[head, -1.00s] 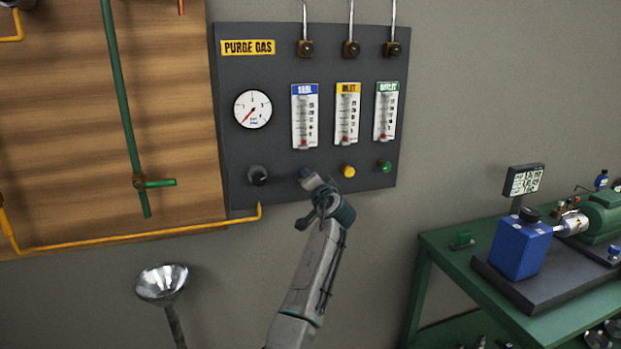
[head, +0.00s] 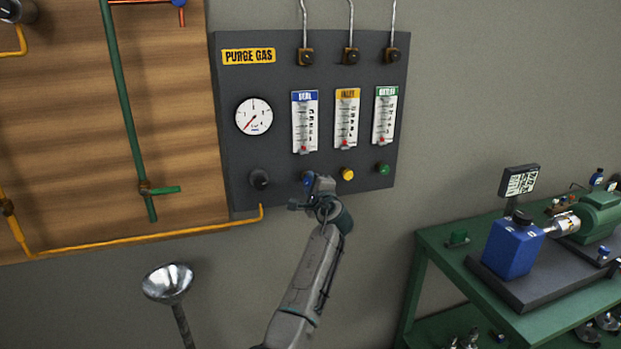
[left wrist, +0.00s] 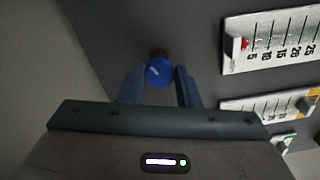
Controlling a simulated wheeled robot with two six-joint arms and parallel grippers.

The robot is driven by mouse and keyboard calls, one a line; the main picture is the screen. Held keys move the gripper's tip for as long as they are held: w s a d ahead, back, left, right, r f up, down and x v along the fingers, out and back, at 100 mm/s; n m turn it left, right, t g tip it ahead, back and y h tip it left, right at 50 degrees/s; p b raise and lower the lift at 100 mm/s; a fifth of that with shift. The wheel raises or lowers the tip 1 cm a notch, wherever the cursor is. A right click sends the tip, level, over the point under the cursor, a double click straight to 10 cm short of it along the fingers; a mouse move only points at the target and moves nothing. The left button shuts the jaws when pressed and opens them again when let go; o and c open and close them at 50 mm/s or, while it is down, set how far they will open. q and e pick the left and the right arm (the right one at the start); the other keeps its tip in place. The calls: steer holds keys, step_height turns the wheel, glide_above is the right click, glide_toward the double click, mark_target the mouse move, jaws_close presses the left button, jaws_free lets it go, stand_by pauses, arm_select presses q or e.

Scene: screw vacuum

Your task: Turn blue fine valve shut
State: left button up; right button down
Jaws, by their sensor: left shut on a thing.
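The blue fine valve is a small round blue knob (head: 308,180) low on the dark purge gas panel (head: 225,100), below the blue-labelled flow meter (head: 305,122). In the left wrist view the knob (left wrist: 160,71) has a pale mark on its face and sits between the two fingers. My left gripper (head: 309,189) is at the panel and shut on this knob; it also shows in the left wrist view (left wrist: 159,86). The gripper partly hides the knob in the head view. My right gripper is not in view.
A yellow knob (head: 347,174) and a green knob (head: 383,168) sit to the right of the blue one. A black knob (head: 260,179) is to its left, under a round gauge (head: 254,117). A green bench (head: 440,262) with equipment stands at right.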

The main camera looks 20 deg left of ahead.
arm_select(q)
steer(key=m+p, duration=0.3)
steer(key=m, duration=0.1)
steer(key=shift+m+p, duration=0.3)
steer(key=shift+m, duration=0.5)
steer(key=shift+f, duration=0.1)
steer(key=o, duration=1)
